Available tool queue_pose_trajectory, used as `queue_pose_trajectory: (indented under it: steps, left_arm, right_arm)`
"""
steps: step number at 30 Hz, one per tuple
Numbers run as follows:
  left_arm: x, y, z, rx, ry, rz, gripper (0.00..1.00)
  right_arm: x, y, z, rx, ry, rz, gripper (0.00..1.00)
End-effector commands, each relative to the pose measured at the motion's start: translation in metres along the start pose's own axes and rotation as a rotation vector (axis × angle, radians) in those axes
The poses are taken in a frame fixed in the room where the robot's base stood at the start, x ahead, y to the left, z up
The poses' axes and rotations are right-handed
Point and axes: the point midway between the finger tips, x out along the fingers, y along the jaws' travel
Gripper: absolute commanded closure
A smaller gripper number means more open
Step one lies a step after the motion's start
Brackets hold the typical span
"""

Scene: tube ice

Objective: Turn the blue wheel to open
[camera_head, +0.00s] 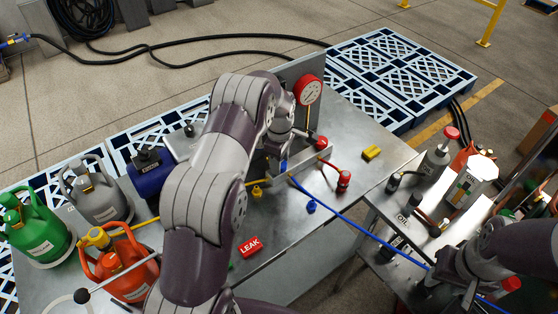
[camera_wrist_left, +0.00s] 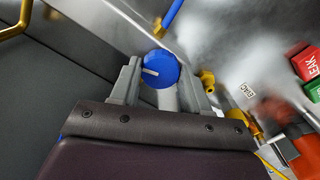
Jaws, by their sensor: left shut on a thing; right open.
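The blue wheel (camera_wrist_left: 160,69) has a white line on its face and shows in the left wrist view. My left gripper (camera_wrist_left: 157,88) has one finger on each side of it and is shut on it. In the head view my left gripper (camera_head: 282,160) is at the manifold below the red gauge (camera_head: 308,90), and my arm hides most of the wheel there. My right gripper (camera_head: 450,298) is at the lower right, over the side table, open and partly cut off by the frame.
A metal bench (camera_head: 330,215) carries a yellow block (camera_head: 371,152), a red LEAK tag (camera_head: 249,246) and a blue tank (camera_head: 150,174). Green (camera_head: 38,228), grey (camera_head: 97,195) and orange (camera_head: 122,265) cylinders stand at left. A blue hose (camera_head: 362,232) runs toward the right arm.

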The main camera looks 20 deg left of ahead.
Motion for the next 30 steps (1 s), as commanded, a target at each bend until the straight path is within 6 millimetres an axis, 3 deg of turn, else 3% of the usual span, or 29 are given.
queue_pose_trajectory:
  steps: [20, 21, 22, 30]
  left_arm:
    - [-0.0017, 0.0015, 0.0015, -0.054, -0.002, 0.004, 0.85]
    - [-0.0017, 0.0015, 0.0014, -0.053, -0.002, 0.004, 0.41]
    - [-0.0016, 0.0015, 0.0013, -0.053, -0.001, 0.004, 0.31]
    - [-0.0009, 0.0009, 0.0006, -0.053, -0.001, 0.002, 0.29]
  right_arm:
    - [0.0011, 0.0, 0.0001, 0.0, 0.0, 0.0, 0.57]
    - [0.0011, 0.0, 0.0001, 0.0, 0.0, 0.0, 0.57]
    - [0.0011, 0.0, 0.0001, 0.0, 0.0, 0.0, 0.57]
    - [0.0014, 0.0, 0.0002, 0.0, 0.0, 0.0, 0.57]
